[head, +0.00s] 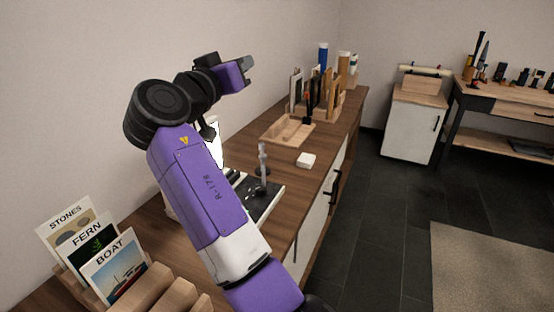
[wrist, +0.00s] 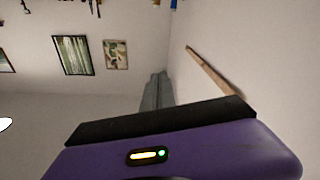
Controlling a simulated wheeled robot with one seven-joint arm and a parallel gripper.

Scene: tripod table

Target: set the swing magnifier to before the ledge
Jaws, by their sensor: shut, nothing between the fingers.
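My gripper (head: 249,66) is raised high above the counter near the wall, at the end of my purple arm. Its grey fingers are together and empty, as the wrist view (wrist: 157,90) also shows. A small grey upright post (head: 262,160) with a dark foot stands by a black board (head: 268,204) on the counter; it may be part of the swing magnifier, but I cannot tell. It is well below my gripper and apart from it. My arm hides part of the board and what lies behind it. I cannot make out the ledge.
The wooden counter (head: 232,131) runs along the wall. A white block (head: 306,160), a wooden tray (head: 280,133) and a rack of upright items (head: 318,95) stand farther back. Picture cards (head: 115,265) stand in a wooden holder at front left. The dark floor (head: 395,195) is open at right.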

